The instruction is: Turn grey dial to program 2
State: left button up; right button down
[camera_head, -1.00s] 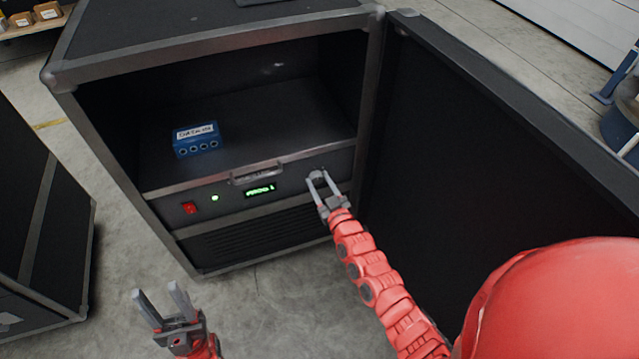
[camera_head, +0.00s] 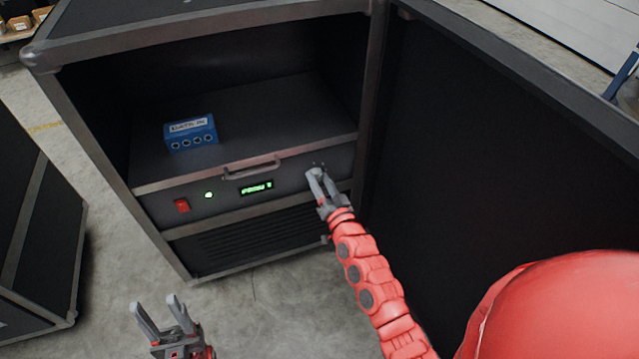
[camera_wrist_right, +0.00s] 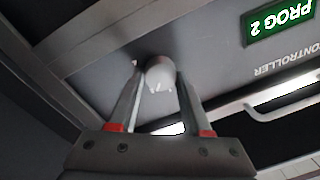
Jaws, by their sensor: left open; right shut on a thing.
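The grey dial (camera_wrist_right: 160,76) sits on the drawer-like control panel (camera_head: 290,183) of the black case. In the right wrist view it is between the two fingers of my right gripper (camera_wrist_right: 160,95), which is shut on it. In the head view my right gripper (camera_head: 320,178) reaches the panel's right end and hides most of the dial. The green display (camera_wrist_right: 281,22) reads "PROG 2" in the right wrist view; it also shows in the head view (camera_head: 257,187), too blurred to read surely. My left gripper (camera_head: 158,318) is open and empty, low over the floor.
A blue box (camera_head: 190,134) with a label stands on the shelf above the panel. The open door (camera_head: 490,170) stands close right of my right arm.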

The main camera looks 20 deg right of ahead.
jog(key=shift+m, duration=0.3)
dwell(0.4)
jog(key=shift+c, duration=1.8)
grip_release()
jog(key=shift+s, duration=0.1)
jog(key=s+d+p, duration=0.1)
jog(key=s+p, duration=0.2)
jog(key=s, duration=1.4)
jog(key=shift+d+f, duration=0.15)
jog(key=shift+f, duration=0.25)
jog(key=shift+s, duration=0.1)
